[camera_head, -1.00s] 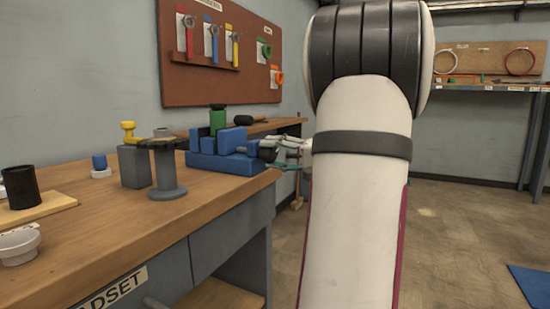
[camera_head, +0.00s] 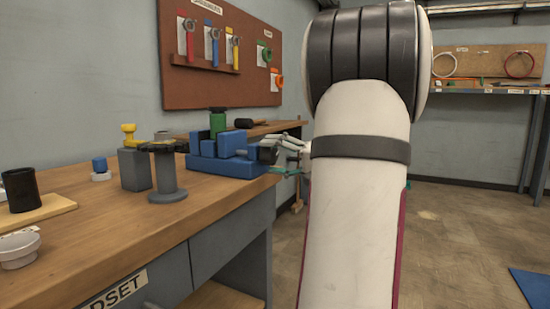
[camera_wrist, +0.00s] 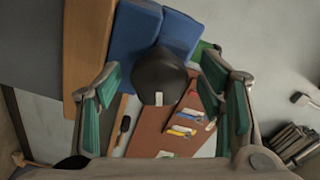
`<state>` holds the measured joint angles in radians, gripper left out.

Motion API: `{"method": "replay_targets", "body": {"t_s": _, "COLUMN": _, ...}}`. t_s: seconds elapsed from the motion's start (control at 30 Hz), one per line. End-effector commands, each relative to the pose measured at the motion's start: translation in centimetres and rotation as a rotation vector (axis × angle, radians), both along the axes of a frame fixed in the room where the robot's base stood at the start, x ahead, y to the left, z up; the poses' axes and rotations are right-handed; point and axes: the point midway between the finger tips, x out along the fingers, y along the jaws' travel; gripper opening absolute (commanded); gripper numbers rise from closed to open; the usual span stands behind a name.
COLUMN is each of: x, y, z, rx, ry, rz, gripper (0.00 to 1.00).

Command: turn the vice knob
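The blue vice (camera_head: 228,165) sits at the right end of the wooden bench, and its blue body shows at the top of the wrist view (camera_wrist: 135,32). Its black knob (camera_head: 267,154) faces right, toward my gripper. In the wrist view the knob (camera_wrist: 160,72) lies between my two green-padded fingers, with a small pale mark on its lower edge. My gripper (camera_wrist: 162,80) is open, with gaps on both sides of the knob. In the head view my gripper (camera_head: 288,154) is beside the knob, partly hidden by my arm.
A green cylinder (camera_head: 218,125) with a dark top stands at the vice. A grey spool-shaped stand (camera_head: 167,175) and a grey block (camera_head: 133,169) with a yellow top are left of it. A tool board (camera_head: 220,85) hangs behind. Floor right of the bench is open.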

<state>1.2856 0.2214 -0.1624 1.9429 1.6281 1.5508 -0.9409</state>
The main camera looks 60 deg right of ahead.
Motion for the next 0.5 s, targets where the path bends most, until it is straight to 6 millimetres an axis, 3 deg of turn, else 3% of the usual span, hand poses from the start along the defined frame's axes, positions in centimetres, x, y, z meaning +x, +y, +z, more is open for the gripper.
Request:
{"method": "replay_targets", "body": {"t_s": 0.27, "x": -1.0, "y": -0.2, "z": -0.1, "rx": 0.001, "ry": 0.001, "rz": -0.004, "gripper": 0.62}}
{"method": "replay_targets", "body": {"t_s": 0.5, "x": -5.5, "y": -0.5, "z": -0.1, "rx": 0.001, "ry": 0.002, "rz": -0.005, "gripper": 0.62}}
